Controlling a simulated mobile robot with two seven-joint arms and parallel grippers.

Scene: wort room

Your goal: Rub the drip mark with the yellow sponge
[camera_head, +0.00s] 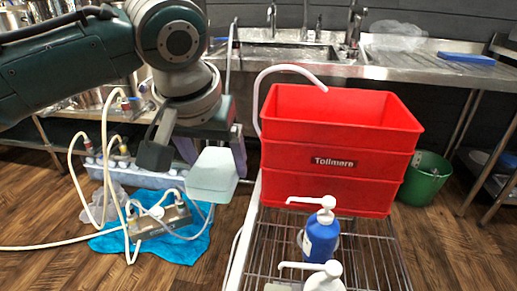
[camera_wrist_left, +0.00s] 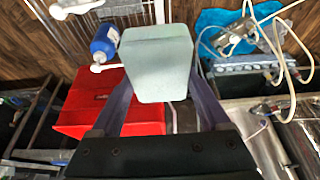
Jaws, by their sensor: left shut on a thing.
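My left gripper (camera_head: 217,150) hangs in the middle of the head view, left of the red crates. It is shut on a pale grey-green block (camera_head: 212,177), which sticks out below the fingers. The block also shows large between the purple fingers in the left wrist view (camera_wrist_left: 160,62). It looks smooth and tapered, and pale rather than yellow; I cannot tell whether it is the sponge. No clearly yellow sponge shows elsewhere. I cannot make out a drip mark in either view. My right gripper is not in view.
Stacked red crates (camera_head: 335,155) stand on a wire rack (camera_head: 365,262) with a blue pump bottle (camera_head: 321,238) in front. A green bucket (camera_head: 425,180) is at right. Hoses and a metal manifold (camera_head: 158,218) lie on a blue cloth (camera_head: 190,245). A steel sink counter (camera_head: 385,68) spans the back.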

